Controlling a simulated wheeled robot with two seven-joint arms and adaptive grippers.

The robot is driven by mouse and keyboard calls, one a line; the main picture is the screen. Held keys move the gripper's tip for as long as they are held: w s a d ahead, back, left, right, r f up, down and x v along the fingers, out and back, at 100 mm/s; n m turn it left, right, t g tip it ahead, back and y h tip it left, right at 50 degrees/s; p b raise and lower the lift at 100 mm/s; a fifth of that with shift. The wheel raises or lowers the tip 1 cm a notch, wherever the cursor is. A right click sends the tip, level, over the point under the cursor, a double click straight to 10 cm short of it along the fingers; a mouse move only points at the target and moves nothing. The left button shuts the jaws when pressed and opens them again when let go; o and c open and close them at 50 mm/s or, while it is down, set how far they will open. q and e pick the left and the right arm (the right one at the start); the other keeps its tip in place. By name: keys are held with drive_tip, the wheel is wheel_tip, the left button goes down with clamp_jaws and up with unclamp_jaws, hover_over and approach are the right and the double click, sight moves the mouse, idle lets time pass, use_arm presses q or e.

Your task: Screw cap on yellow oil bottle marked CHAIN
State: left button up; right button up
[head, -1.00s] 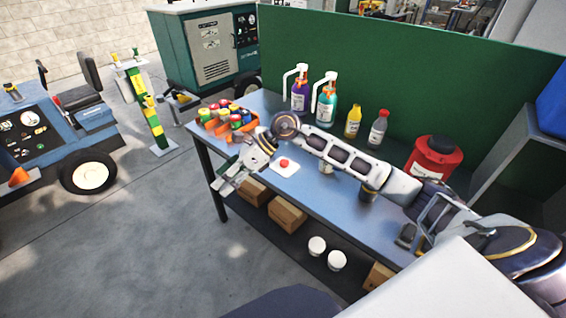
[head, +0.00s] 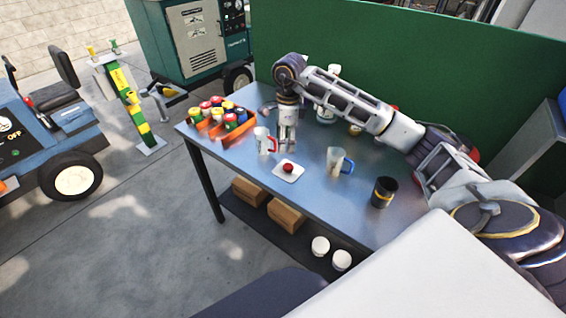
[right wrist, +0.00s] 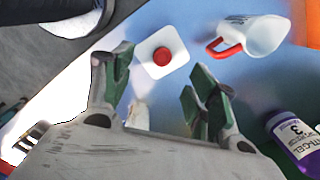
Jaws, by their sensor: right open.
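The red cap (head: 288,167) lies on a small white pad (head: 281,176) near the table's front edge. It also shows in the right wrist view (right wrist: 162,56), beyond the fingertips. My right gripper (head: 287,149) points down over the table, just behind the pad; its green-padded fingers (right wrist: 157,78) are apart with no object gripped. The yellow bottle is almost wholly hidden behind my right arm; only a small yellow patch (head: 355,130) shows below the forearm. Its marking cannot be read. My left gripper is out of view.
A red-handled jug (head: 263,141) stands left of my gripper, a blue-handled jug (head: 338,161) and a dark cup (head: 384,191) to the right. An orange bin (head: 206,131) of spray cans is at the table's left. A purple bottle (right wrist: 297,138) shows near the fingers. A green panel (head: 440,85) backs the table.

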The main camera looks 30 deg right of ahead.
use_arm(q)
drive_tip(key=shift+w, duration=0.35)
use_arm(e)
drive_tip(key=shift+w+d+r+h, duration=0.15)
drive_tip(key=shift+d+r+h, duration=0.15)
drive_tip(key=shift+d, duration=0.45)
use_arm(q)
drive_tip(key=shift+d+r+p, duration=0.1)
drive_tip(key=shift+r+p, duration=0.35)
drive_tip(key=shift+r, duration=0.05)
use_arm(e)
hover_over(288, 166)
drive_tip(key=shift+f, duration=4.3)
drive_tip(key=shift+f, duration=0.1)
